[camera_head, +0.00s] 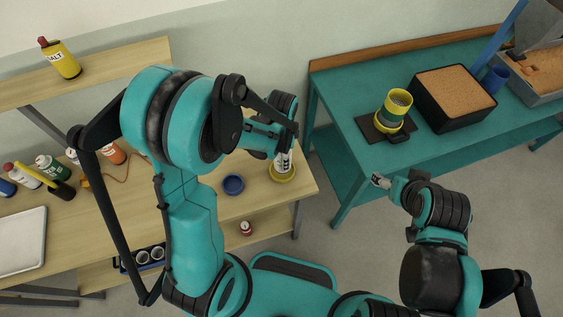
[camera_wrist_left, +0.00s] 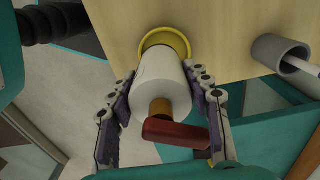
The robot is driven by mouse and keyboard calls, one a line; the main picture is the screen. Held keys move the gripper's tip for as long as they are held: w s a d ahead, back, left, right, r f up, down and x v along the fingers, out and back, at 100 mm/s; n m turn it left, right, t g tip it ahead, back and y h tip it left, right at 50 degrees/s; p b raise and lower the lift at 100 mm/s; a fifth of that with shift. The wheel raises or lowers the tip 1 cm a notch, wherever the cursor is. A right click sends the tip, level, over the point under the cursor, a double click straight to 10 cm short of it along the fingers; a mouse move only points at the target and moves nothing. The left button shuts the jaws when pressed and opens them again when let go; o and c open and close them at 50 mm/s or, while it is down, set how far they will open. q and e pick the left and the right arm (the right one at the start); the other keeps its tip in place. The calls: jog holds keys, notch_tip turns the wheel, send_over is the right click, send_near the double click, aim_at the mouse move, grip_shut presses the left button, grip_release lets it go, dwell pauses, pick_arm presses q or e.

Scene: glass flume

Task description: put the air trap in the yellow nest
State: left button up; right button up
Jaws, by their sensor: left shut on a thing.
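The air trap, a white cylinder (camera_wrist_left: 160,82) with a brass neck and a dark red handle, is between the fingers of my left gripper (camera_wrist_left: 160,75). The yellow nest (camera_wrist_left: 168,40), a round ring on the wooden table, lies right at its far end; whether the trap is inside it or just above cannot be told. In the head view my left gripper (camera_head: 284,150) is over the yellow nest (camera_head: 282,174) at the table's right end, its arm hiding much of the trap. My right gripper (camera_head: 379,181) is by the teal table's front edge, too small to judge its fingers.
A blue bowl (camera_head: 233,184) stands on the wooden table left of the nest. A grey cup (camera_wrist_left: 280,54) shows in the wrist view. The teal table (camera_head: 345,160) bears a yellow-rimmed container (camera_head: 395,108) and a black tub (camera_head: 452,97). Bottles (camera_head: 50,166) stand at the far left.

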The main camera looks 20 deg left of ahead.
pick_arm(q)
jog(key=shift+w+a+f, duration=0.1)
jog(key=shift+w+f, duration=0.1)
jog(key=shift+f, duration=0.3)
notch_tip(320, 180, down, 3)
jog(key=shift+f+b, duration=0.15)
jog(key=shift+b, duration=0.4)
jog(key=shift+s+f, duration=0.1)
jog(key=o, duration=1.4)
jog(key=shift+c, duration=0.2)
